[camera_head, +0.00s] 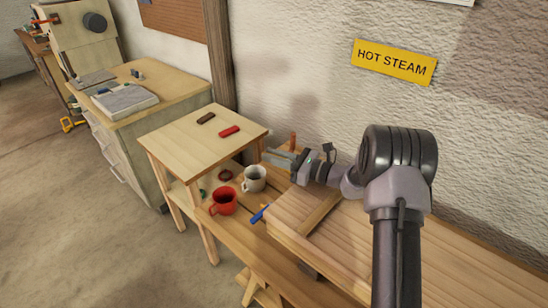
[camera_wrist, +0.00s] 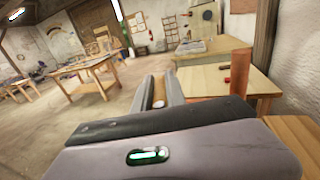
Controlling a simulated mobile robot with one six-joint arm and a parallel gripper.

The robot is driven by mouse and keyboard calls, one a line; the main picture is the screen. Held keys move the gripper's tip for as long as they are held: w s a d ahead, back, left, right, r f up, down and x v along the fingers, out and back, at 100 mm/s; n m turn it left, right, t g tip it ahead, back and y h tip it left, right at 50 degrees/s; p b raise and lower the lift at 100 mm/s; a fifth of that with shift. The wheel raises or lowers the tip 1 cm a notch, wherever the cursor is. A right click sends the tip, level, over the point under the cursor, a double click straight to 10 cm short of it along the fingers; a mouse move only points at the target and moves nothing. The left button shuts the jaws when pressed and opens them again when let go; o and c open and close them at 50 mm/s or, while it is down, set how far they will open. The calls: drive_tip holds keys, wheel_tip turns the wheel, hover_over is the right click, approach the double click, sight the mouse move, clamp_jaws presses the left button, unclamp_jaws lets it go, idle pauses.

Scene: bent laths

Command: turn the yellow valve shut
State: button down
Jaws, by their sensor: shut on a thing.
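I cannot make out a yellow valve in either view. My gripper (camera_head: 270,157) reaches left along the wall, near the back right corner of the small wooden table. In the wrist view my gripper (camera_wrist: 160,82) has its two grey fingers around a narrow tan-brown thing (camera_wrist: 159,91), and I cannot tell what it is. The head view does not show what is between the fingers. A short orange-brown upright piece (camera_head: 293,141) stands just behind my gripper, by the wall. A yellow HOT STEAM sign (camera_head: 395,62) hangs on the wall above.
The small table (camera_head: 180,140) bears a dark brown block (camera_head: 206,118) and a red block (camera_head: 229,131). A red mug (camera_head: 223,202), a white mug (camera_head: 254,179) and a blue-handled thing (camera_head: 259,214) are close below my arm. Open floor (camera_head: 60,210) lies left.

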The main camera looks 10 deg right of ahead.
drive_tip(key=c, duration=1.4)
unclamp_jaws()
drive_tip(key=shift+o, duration=0.2)
drive_tip(key=shift+d, duration=0.1)
drive_tip(key=p+v, duration=0.2)
drive_tip(key=v, duration=1.5)
drive_tip(key=shift+s, duration=0.2)
